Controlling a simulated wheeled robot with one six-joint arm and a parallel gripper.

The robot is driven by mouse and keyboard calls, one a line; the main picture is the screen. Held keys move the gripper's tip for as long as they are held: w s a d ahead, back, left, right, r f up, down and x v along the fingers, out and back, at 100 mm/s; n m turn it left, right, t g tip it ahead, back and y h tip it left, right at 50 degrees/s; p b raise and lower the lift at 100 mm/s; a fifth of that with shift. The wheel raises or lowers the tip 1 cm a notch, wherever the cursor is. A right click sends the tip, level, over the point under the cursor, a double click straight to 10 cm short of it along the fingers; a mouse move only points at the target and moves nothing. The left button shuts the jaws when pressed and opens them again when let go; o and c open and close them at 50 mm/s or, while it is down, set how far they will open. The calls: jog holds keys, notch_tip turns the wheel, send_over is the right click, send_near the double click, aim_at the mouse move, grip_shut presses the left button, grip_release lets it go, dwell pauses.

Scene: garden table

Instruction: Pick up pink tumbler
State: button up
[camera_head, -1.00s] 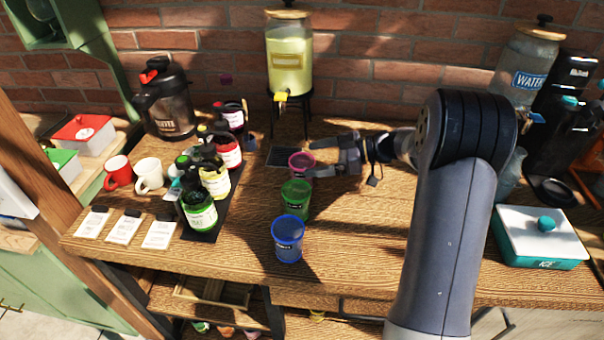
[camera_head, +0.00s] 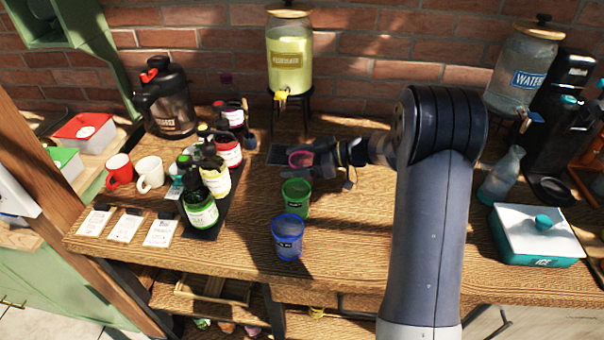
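The pink tumbler (camera_head: 299,159) stands on the wooden table behind the green tumbler (camera_head: 295,196), near the dark drip tray under the yellow drink dispenser. My gripper (camera_head: 308,158) reaches in from the right at the tumbler's height. Its fingers lie around the pink tumbler, with one finger crossing in front of its lower part. The far finger is mostly hidden, so I cannot tell whether they press on it. The blue tumbler (camera_head: 288,236) stands in front of the green one.
The dispenser (camera_head: 290,62) stands behind. Syrup bottles (camera_head: 200,205) on a dark tray stand to the left, with red and white mugs (camera_head: 150,172) beyond. An ice box (camera_head: 537,235) and a glass carafe (camera_head: 501,178) are at the right. The table right of the blue tumbler is clear.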

jog(key=c, duration=0.7)
